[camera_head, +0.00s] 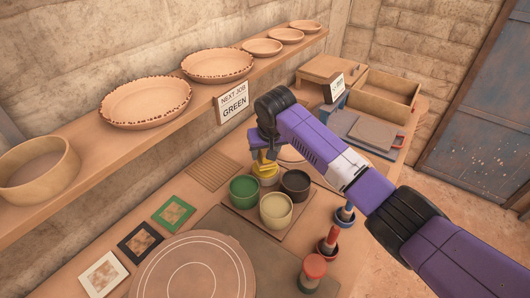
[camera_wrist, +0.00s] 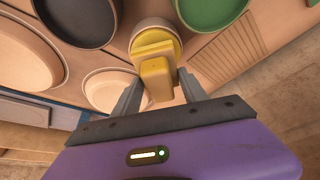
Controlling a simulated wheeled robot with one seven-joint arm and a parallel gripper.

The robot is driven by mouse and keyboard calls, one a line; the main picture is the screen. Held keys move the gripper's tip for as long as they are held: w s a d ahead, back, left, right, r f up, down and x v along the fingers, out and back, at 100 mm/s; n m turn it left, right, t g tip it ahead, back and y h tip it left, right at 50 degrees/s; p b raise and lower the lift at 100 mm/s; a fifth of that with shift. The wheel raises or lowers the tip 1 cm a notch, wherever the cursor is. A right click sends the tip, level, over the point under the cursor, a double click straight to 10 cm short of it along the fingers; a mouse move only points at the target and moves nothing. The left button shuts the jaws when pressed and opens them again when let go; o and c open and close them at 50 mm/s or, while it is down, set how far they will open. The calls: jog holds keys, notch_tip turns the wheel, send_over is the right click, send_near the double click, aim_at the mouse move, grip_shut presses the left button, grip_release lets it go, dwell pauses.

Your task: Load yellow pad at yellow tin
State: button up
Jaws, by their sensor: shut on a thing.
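The yellow pad (camera_wrist: 157,83) is between the two fingers of my gripper (camera_wrist: 159,92), which is shut on it. In the head view the yellow pad (camera_head: 264,157) shows under the end of my arm. The yellow tin (camera_wrist: 152,25) has a pale rim and yellow inside, and the pad's far end overlaps its mouth in the wrist view. In the head view the yellow tin (camera_head: 266,179) is mostly hidden behind the other tins, below the pad. I cannot tell whether the pad touches the tin's contents.
A green tin (camera_head: 244,192), a cream tin (camera_head: 276,211) and a dark tin (camera_head: 295,184) stand close around. Coloured upright tools (camera_head: 313,272) stand at the front right. Framed swatches (camera_head: 104,273) lie left. A sign (camera_head: 234,105) reading GREEN hangs on the bowl shelf.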

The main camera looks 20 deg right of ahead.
aim_at(266, 150)
jog(key=shift+r+p, duration=1.9)
jog(key=shift+r, duration=0.5)
jog(key=shift+f, duration=0.1)
